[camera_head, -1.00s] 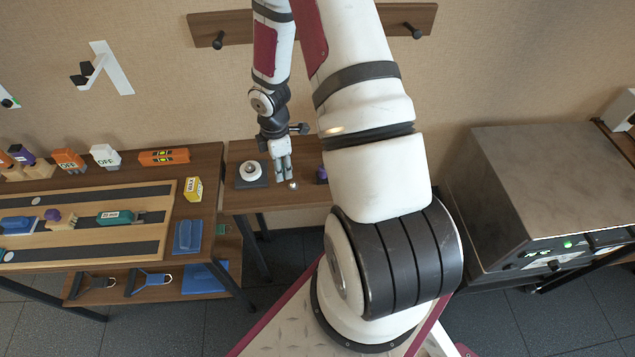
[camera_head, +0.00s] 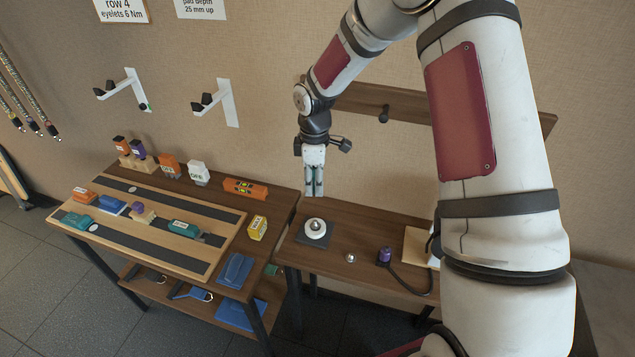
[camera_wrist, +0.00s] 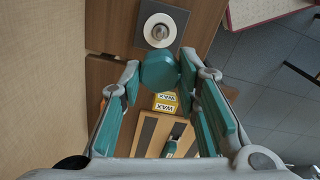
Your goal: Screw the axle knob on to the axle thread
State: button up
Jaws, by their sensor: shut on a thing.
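My gripper (camera_head: 314,193) is up in front of the back wall, above the small bench, fingers pointing down. In the wrist view its teal-padded fingers (camera_wrist: 160,88) are shut on a round teal piece, which I take as the axle knob (camera_wrist: 159,70). In the head view the knob cannot be told from the fingers. A white round part with a metal centre (camera_head: 317,228), probably the axle end, sits on a dark square plate (camera_head: 301,237) below the gripper, well apart from it. It also shows in the wrist view (camera_wrist: 160,31). No thread can be made out.
A small silver ball-shaped item (camera_head: 351,258) and a purple-topped piece with a black cable (camera_head: 384,256) lie on the small bench (camera_head: 340,264). Left is a workbench with a slotted board (camera_head: 119,227), a yellow WAX box (camera_head: 257,228) and an orange level (camera_head: 245,188). Wall hooks are behind.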

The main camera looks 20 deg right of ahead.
aim_at(315, 221)
jog(key=shift+f+b, duration=1.9)
jog(key=shift+f, duration=4)
jog(key=shift+f+b, duration=0.6)
jog(key=shift+f, duration=0.8)
jog(key=o, duration=1.2)
